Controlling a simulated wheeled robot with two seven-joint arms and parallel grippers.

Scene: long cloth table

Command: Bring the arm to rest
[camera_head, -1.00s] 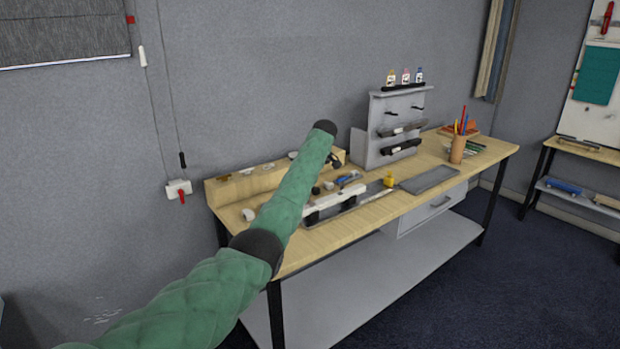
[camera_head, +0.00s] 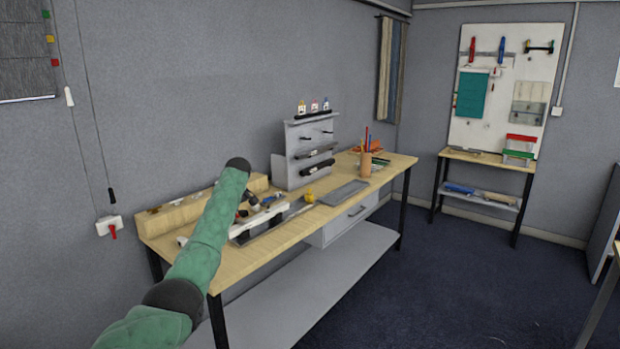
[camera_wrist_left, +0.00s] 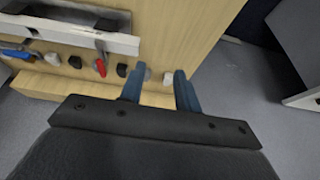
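My left arm, in a green padded sleeve, comes in from the lower left in the head view and reaches over the workbench (camera_head: 285,236). Its dark joint stands above the bench's left part. The forearm beyond it is mostly hidden. In the left wrist view my left gripper (camera_wrist_left: 160,82) shows two blue fingers apart with nothing held between them. It is above the bench's wooden ledge (camera_wrist_left: 52,86), with small dark and grey pieces beyond the fingertips. My right gripper is in neither view.
A white bar-shaped fixture (camera_head: 256,220) and small tools lie under the arm. A grey rack (camera_head: 305,150) with bottles on top, a yellow bottle (camera_head: 309,195), a grey tray (camera_head: 343,192) and a pencil cup (camera_head: 366,164) stand further right. Open floor lies right of the bench.

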